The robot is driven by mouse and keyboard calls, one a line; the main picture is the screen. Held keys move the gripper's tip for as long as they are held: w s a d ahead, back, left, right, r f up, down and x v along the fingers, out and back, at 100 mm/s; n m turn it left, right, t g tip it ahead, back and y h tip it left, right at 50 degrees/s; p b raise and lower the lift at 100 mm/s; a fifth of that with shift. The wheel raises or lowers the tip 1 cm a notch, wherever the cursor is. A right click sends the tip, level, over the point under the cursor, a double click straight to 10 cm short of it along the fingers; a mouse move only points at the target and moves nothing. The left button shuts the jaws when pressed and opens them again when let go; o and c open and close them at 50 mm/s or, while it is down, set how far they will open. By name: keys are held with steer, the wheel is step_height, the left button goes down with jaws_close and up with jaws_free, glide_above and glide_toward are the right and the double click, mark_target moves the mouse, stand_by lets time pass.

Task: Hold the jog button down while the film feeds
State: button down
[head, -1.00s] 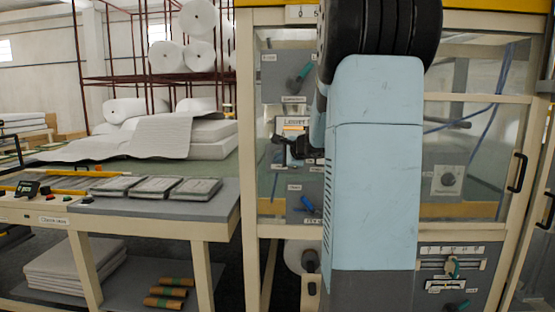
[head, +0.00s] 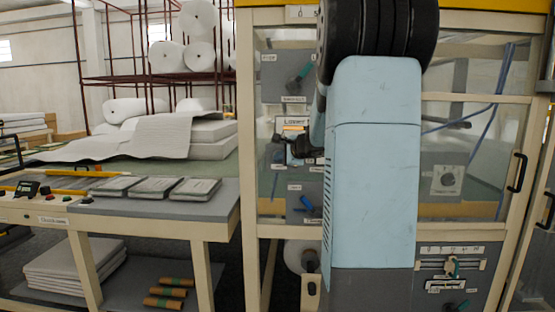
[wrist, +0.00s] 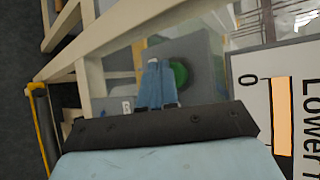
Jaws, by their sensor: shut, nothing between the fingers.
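A round green button (wrist: 179,74) sits on a grey panel (wrist: 205,62) in the wrist view. I cannot read a label that names it as the jog button. My gripper (wrist: 155,66) has its blue fingers together and empty, just left of the green button in the picture and partly overlapping its edge. I cannot tell whether they touch it. In the head view the dark end of my arm (head: 299,148) is at the machine's front, by a white sign (head: 291,124). My own arm hides much of the machine there, and the button is not discernible. No film is clearly visible.
The sign with an orange bar (wrist: 282,115) stands close at the right in the wrist view. Teal (head: 301,76) and blue (head: 307,204) handles are on nearby panels. A bench with grey pads (head: 195,188) is at left. Cream frame bars (wrist: 120,40) are close by.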

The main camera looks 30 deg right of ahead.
steer(key=shift+w+d, duration=0.25)
steer(key=shift+w, duration=0.05)
stand_by(2.3)
steer(key=shift+s+a, duration=0.1)
stand_by(1.8)
steer(key=shift+s+a, duration=0.4)
steer(key=shift+s, duration=0.15)
steer(key=shift+s+a, duration=0.7)
steer(key=shift+s, duration=0.35)
steer(key=shift+s+a, duration=0.7)
steer(key=shift+s, duration=0.35)
